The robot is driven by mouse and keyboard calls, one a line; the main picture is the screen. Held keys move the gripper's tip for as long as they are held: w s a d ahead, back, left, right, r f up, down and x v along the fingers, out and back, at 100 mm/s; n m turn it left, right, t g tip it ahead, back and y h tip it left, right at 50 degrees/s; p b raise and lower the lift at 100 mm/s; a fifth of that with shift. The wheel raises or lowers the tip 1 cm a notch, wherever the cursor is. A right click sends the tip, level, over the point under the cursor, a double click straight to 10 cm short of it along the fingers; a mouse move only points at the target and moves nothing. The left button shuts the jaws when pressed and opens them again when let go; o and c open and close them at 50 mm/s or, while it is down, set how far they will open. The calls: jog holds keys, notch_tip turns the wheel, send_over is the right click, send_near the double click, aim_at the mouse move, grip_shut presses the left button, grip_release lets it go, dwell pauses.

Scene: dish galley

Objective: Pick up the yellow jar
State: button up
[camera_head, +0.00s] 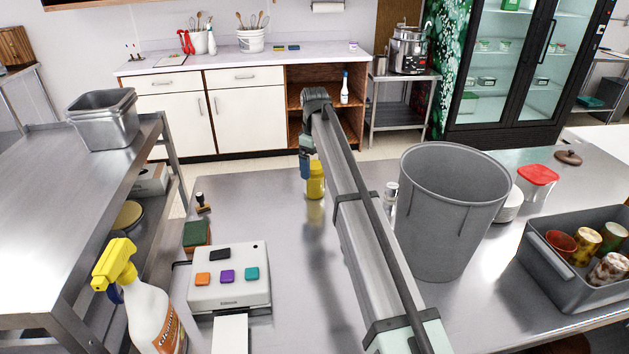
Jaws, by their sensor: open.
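The yellow jar (316,182) stands upright near the far edge of the steel table (290,270), in the middle of the head view. My gripper (306,174) is at the jar, pointing down from the end of my arm. The gripper is open; a blue part of it shows just left of the jar. My arm crosses in front on the right and hides part of the gripper. I cannot tell whether the fingers are around the jar or beside it.
A large grey bin (440,235) stands right of my arm, with a small white bottle (390,192) beside it. A grey tub (560,275) with cups is at right. The table's middle is clear.

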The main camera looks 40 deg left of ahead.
notch_tip(320, 180, down, 3)
jog(key=shift+f, duration=0.15)
jog(key=shift+c, duration=0.2)
jog(key=c, duration=1.4)
